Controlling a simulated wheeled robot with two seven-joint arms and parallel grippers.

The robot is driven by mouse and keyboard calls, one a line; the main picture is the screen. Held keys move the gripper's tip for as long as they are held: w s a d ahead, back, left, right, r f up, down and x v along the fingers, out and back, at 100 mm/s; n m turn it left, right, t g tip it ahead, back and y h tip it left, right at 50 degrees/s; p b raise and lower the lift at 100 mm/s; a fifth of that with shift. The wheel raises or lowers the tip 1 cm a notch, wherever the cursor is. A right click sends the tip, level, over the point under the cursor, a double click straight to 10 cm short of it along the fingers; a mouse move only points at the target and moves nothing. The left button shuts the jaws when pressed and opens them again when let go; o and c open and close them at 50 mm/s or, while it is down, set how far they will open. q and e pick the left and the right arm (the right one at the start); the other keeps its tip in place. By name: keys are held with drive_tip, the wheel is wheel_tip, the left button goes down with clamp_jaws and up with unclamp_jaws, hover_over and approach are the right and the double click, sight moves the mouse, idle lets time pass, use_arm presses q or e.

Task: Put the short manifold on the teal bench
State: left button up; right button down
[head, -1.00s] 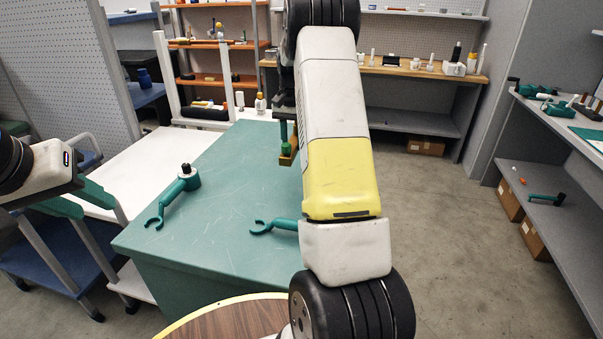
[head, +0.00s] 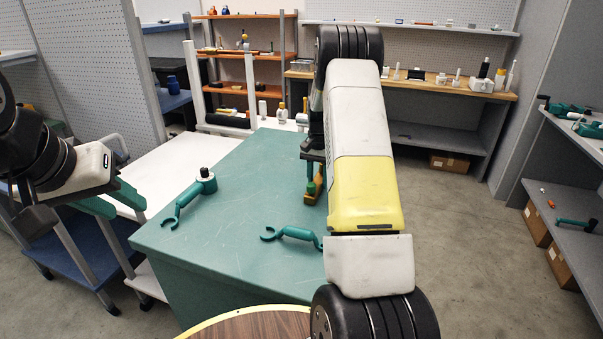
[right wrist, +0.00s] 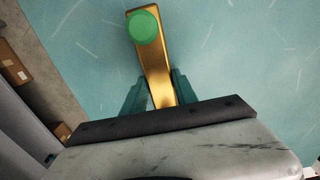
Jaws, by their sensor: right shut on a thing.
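The short manifold appears to be the brass bar with a green round cap; it shows in the head view (head: 309,198) and in the right wrist view (right wrist: 152,62). My right gripper (head: 314,176) is shut on it, and its teal fingers (right wrist: 158,90) lie on both sides of the bar. The manifold is over the teal bench (head: 240,255); I cannot tell whether it touches the top. My arm hides part of it in the head view. My left gripper (head: 128,209) is at the left, away from the bench top, with its teal fingers apart and empty.
A teal hooked tool with a dark knob (head: 190,194) lies on the bench's left part. Another teal hooked tool (head: 288,233) lies nearer its front, partly behind my arm. A round wooden table (head: 255,325) is in front. The bench middle is clear.

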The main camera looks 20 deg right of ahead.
sight(317, 181)
drive_tip(key=shift+f, duration=0.15)
drive_tip(key=c, duration=1)
unclamp_jaws()
drive_tip(key=shift+o, duration=0.2)
wheel_tip(317, 181, up, 12)
drive_tip(key=s+a+r+n+t, duration=0.2)
drive_tip(key=s+a+r, duration=0.35)
drive_tip(key=r, duration=0.35)
drive_tip(key=s+a+r+n+t+y, duration=0.15)
drive_tip(key=s+a+r, duration=0.3)
drive_tip(key=s, duration=0.55)
drive_tip(key=s+a+n+t, duration=0.1)
drive_tip(key=s+a+n, duration=0.1)
drive_tip(key=s, duration=0.6)
drive_tip(key=s+a+n+t, duration=0.1)
drive_tip(key=s+a+n, duration=0.1)
drive_tip(key=s+a, duration=0.3)
drive_tip(key=s, duration=0.4)
drive_tip(key=shift+s+t+y, duration=0.25)
drive_tip(key=shift+t+y, duration=0.1)
